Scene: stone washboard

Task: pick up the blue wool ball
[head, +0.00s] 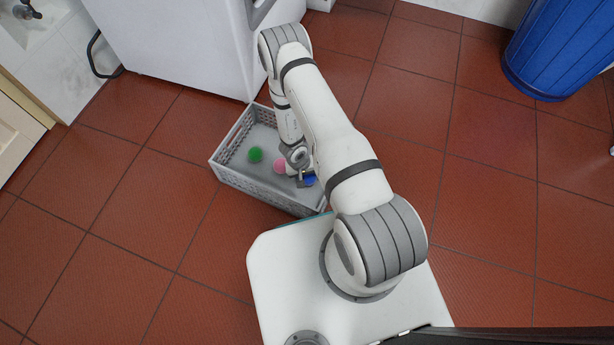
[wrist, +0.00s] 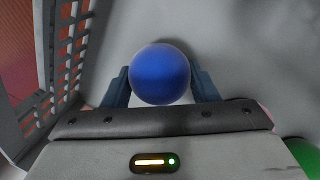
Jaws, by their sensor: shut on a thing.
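The blue wool ball (wrist: 160,74) sits between the two fingers of my gripper (wrist: 160,88) in the wrist view, with a finger against each side. My gripper is shut on it. In the head view the ball (head: 309,180) shows partly under my gripper (head: 305,181), inside the grey crate near its front right side. I cannot tell whether the ball touches the crate floor.
The grey perforated crate (head: 245,182) stands on red floor tiles. A green ball (head: 255,155) and a pink ball (head: 280,165) lie in it, left of my gripper. A white appliance (head: 180,40) stands behind the crate, and a blue bin (head: 560,50) is at the far right.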

